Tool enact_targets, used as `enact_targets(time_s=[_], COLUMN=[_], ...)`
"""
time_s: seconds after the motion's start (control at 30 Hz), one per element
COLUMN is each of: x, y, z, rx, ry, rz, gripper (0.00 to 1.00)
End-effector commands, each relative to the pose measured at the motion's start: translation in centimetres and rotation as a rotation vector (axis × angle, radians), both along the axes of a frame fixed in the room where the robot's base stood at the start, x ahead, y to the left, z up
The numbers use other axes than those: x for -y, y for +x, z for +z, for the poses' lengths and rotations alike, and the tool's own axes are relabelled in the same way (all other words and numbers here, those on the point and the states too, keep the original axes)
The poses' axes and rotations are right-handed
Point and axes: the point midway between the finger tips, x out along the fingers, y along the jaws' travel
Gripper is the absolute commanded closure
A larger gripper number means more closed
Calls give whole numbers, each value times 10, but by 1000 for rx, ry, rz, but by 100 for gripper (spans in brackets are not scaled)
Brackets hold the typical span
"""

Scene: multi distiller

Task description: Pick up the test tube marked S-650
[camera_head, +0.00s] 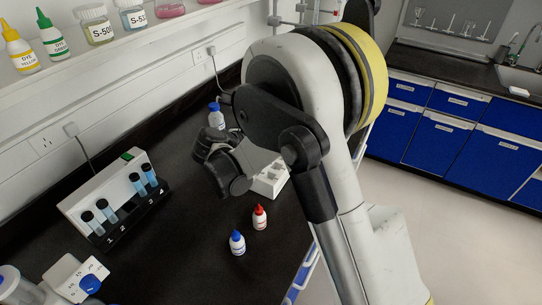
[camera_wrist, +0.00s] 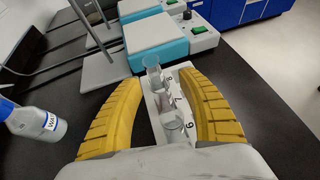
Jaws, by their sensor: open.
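No label reading S-650 is legible in either view. In the wrist view, my gripper (camera_wrist: 160,80) is open, its yellow fingers on either side of a white numbered rack (camera_wrist: 190,98). Clear glass tubes (camera_wrist: 152,76) stand in the rack between the fingers, apparently untouched; one clear tube (camera_wrist: 172,128) is nearer the palm. In the head view, the white rack (camera_head: 270,182) is partly hidden behind my arm. A black rack (camera_head: 125,222) at left holds several dark-capped tubes (camera_head: 137,183) with blue liquid, with slot numbers on its front.
A bottle with a blue cap (camera_wrist: 38,122) stands left of my gripper. Teal-and-white devices (camera_wrist: 155,45) with stands are beyond the rack. Small bottles with red (camera_head: 260,217) and blue (camera_head: 237,242) caps stand on the dark bench. Jars (camera_head: 97,27) line the shelf.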

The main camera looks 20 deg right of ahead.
Motion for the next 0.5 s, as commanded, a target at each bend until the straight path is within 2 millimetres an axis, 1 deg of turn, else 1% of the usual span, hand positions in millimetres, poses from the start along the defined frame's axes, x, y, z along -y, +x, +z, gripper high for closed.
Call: enact_targets(time_s=[0.17, 0.2, 0.27, 0.3, 0.33, 0.37, 0.5], x=[0, 0, 0, 0, 0, 0, 0], y=[0, 0, 0, 0, 0, 0, 0], z=[1, 1, 1, 1, 1, 1, 1], rx=[0, 0, 0, 0, 0, 0, 0], ry=[0, 0, 0, 0, 0, 0, 0], rz=[1, 1, 1, 1, 1, 1, 1], gripper=[53, 57, 76, 88, 97, 100, 100])
